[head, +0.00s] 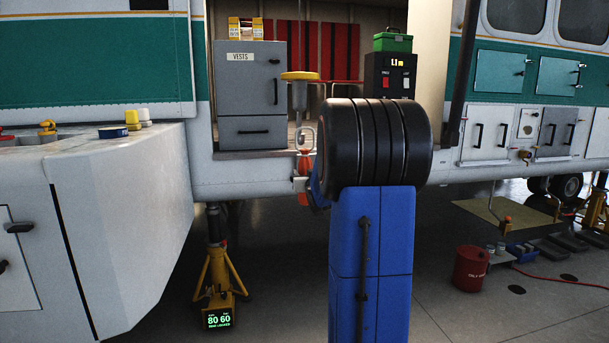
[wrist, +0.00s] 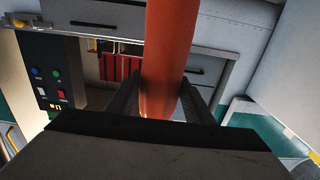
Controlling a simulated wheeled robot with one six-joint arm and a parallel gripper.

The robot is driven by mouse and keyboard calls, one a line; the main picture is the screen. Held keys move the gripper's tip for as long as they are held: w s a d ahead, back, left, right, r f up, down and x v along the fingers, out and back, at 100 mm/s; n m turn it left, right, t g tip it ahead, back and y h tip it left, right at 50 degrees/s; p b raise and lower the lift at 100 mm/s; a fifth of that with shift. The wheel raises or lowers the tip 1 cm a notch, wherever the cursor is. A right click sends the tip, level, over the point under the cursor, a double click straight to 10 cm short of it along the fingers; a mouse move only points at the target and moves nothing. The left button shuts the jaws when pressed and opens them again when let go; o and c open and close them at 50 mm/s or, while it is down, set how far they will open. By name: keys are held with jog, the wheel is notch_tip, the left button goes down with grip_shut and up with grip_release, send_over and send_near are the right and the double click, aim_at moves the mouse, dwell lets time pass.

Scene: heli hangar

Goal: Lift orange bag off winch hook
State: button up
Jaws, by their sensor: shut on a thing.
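The orange bag (head: 305,165) shows in the head view as a narrow orange shape just below the pale metal winch hook (head: 299,138), at the doorway of the helicopter. Its top meets or overlaps the hook; I cannot tell whether it still hangs on it. In the wrist view the orange bag (wrist: 166,50) runs as a thick column between the two dark fingers of my gripper (wrist: 165,95), which is shut on it. In the head view my gripper is small and partly hidden behind my arm.
The winch with a yellow top (head: 300,76) stands above the hook. A grey vests cabinet (head: 248,95) is to the left, a black control box (head: 390,76) with a green case (head: 393,42) to the right. A yellow jack (head: 217,275) stands on the floor below.

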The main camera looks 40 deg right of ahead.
jog(key=shift+v, duration=1.45)
jog(key=shift+r, duration=0.15)
